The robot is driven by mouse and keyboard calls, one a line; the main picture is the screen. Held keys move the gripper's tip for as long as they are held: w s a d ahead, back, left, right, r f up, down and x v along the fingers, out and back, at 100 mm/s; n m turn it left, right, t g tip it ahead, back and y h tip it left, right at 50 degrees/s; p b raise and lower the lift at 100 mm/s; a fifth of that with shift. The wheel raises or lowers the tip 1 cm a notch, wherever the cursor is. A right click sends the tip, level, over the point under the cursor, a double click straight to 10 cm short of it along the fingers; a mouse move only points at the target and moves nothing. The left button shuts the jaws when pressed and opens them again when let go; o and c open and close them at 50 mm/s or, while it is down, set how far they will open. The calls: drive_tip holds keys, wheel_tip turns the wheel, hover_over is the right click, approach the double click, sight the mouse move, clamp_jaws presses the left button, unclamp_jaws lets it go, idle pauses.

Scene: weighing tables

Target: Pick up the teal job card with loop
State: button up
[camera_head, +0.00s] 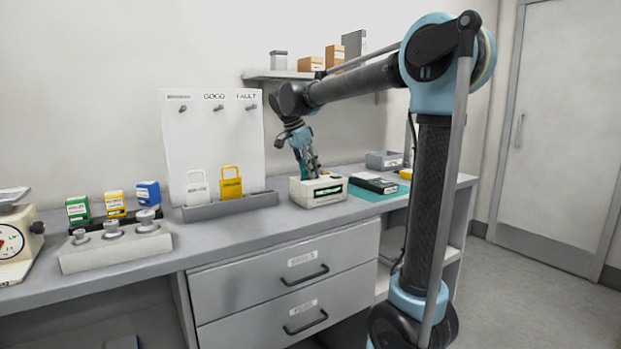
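My gripper (309,168) points down just above and behind a cream box-shaped device (318,198) with a green-lit display. A small dark teal patch (299,156) shows among the fingers. I cannot tell whether it is the teal job card or part of my gripper, or whether the fingers are open or shut. No whole teal card with a loop is plainly visible. A white card with a loop (197,189) and a yellow card with a loop (231,184) stand in a grey tray (232,206) to the left.
Behind the tray stands a white board (210,140) with pegs, labelled GOOD and FAULT. A teal mat (372,194) with a dark device (373,183) lies right of the cream device. Weights in a block (115,252), small boxes and a dial scale (14,240) stand left. A shelf hangs above.

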clamp_jaws()
drive_tip(key=shift+r, duration=0.15)
